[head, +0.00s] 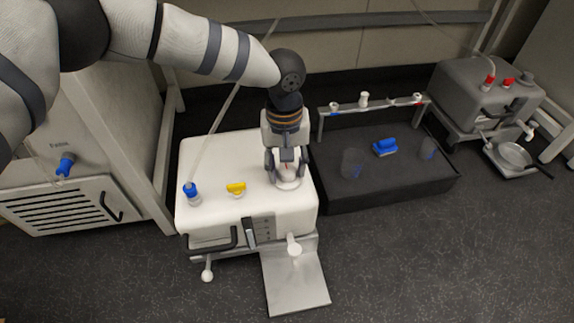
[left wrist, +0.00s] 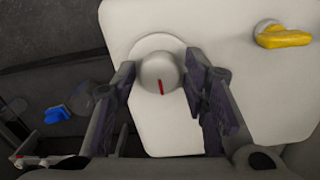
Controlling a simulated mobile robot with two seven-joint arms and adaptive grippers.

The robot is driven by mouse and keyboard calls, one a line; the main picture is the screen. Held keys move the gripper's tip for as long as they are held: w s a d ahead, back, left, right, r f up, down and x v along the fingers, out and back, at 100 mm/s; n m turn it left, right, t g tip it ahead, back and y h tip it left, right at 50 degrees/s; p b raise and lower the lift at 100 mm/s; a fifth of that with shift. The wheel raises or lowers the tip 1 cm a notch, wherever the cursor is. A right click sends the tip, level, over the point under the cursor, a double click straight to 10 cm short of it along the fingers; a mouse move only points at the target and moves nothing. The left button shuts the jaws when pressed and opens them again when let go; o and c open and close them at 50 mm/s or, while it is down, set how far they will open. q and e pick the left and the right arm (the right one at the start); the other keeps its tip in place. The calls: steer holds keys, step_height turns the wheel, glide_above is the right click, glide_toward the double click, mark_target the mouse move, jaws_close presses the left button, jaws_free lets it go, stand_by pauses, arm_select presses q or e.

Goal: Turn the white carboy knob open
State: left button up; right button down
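The white carboy (head: 215,160) stands left of centre in the head view. Its round white knob (left wrist: 158,70) with a red mark sits on a white collar in the left wrist view. In the head view the knob (head: 288,182) is partly hidden by my left gripper. My left gripper (head: 287,165) points down over it. In the left wrist view the fingers of my left gripper (left wrist: 160,78) are spread on either side of the knob, with small gaps showing, so it looks open around the knob and not closed on it. My right gripper is in neither view.
On the carboy are a yellow valve handle (head: 236,188) and a blue-capped port (head: 192,194) with a tube. A black tray (head: 400,175) with a blue object (head: 385,147) and clear cups lies to the right. A grey carboy (head: 470,90) stands farther right.

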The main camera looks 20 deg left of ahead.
arm_select(q)
steer(key=c, duration=0.6)
steer(key=shift+r+n+p, duration=0.1)
steer(key=shift+n+p, duration=0.2)
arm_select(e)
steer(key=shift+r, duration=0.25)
arm_select(q)
steer(key=shift+n+p, duration=0.75)
steer(key=shift+n, duration=0.25)
steer(key=n+p, duration=0.1)
steer(key=n, duration=0.1)
steer(key=shift+n, duration=0.4)
steer(key=n+p, duration=0.2)
steer(key=n, duration=0.4)
steer(key=n+p, duration=0.1)
steer(key=n, duration=0.5)
steer(key=shift+w+d, duration=0.1)
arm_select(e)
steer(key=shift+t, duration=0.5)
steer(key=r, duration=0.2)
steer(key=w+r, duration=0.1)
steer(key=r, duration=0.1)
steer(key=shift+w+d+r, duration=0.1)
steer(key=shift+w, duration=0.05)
arm_select(q)
steer(key=shift+n+p, duration=0.3)
steer(key=shift+n, duration=0.1)
